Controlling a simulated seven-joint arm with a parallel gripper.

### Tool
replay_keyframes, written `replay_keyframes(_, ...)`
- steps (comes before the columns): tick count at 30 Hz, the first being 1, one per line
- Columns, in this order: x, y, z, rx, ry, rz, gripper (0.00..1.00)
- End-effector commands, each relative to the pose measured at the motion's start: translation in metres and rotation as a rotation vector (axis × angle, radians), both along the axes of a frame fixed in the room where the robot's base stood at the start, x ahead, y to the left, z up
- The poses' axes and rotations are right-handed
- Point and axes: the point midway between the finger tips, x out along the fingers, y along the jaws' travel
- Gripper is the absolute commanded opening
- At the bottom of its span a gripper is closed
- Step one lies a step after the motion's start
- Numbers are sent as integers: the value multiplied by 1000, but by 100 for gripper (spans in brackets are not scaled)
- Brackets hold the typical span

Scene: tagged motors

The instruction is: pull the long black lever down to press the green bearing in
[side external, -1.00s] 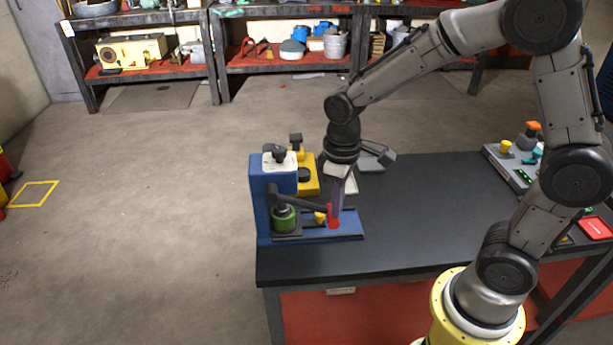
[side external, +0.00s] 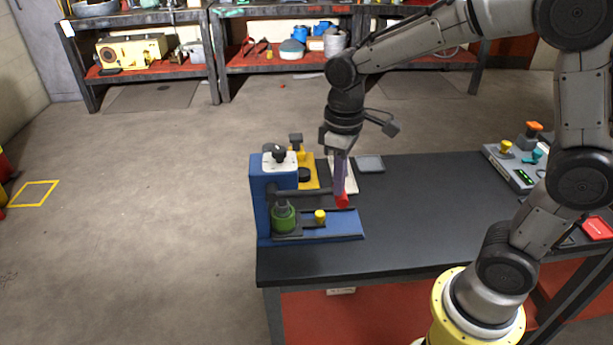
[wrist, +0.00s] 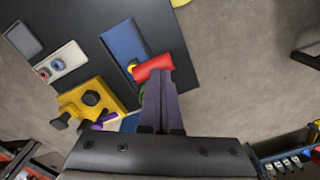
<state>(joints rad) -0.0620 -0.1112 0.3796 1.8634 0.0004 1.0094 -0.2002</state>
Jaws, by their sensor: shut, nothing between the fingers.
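The long black lever (side external: 305,192) runs roughly level to the right from the blue press (side external: 260,200) in the side view. The green bearing (side external: 284,219) sits upright at the press base, below the ram; a sliver of green shows in the wrist view (wrist: 142,90). My gripper (side external: 341,190) is shut and points down at the lever's right end. A red piece (side external: 342,202) is at the fingertips and lies across them in the wrist view (wrist: 153,68). I cannot tell whether it belongs to the lever or whether the fingers touch the lever.
A yellow fixture (side external: 306,172) stands behind the press. A yellow knob (side external: 320,216) is on the press's blue base, right of the bearing. A grey control box (side external: 512,165) with knobs is at the right. The middle of the black table (side external: 430,220) is clear.

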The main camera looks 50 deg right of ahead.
Motion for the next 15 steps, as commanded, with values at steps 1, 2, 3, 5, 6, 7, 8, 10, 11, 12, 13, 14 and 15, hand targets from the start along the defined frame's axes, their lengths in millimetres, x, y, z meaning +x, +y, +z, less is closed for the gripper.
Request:
replay_keyframes(1, 0, 0, 4, 0, -1, 0, 0)
replay_keyframes(2, 0, 0, 6, -1, -1, 0, 0)
replay_keyframes(3, 1, 0, 9, 0, -2, 0, 0)
replay_keyframes(5, 0, 0, 13, 0, 0, 0, 0)
replay_keyframes(6, 0, 0, 16, -1, -1, 0, 0)
replay_keyframes(7, 0, 0, 18, -1, -1, 0, 0)
replay_keyframes(8, 0, 0, 21, -1, -1, 0, 0)
replay_keyframes(10, 0, 0, 26, -1, -1, 0, 0)
replay_keyframes(11, 0, 0, 28, -1, -1, 0, 0)
replay_keyframes(12, 0, 0, 31, -1, -1, 0, 0)
replay_keyframes(13, 0, 0, 33, -1, 0, 0, 0)
replay_keyframes(14, 0, 0, 35, -1, -1, 0, 0)
replay_keyframes(15, 0, 0, 38, -1, -1, 0, 0)
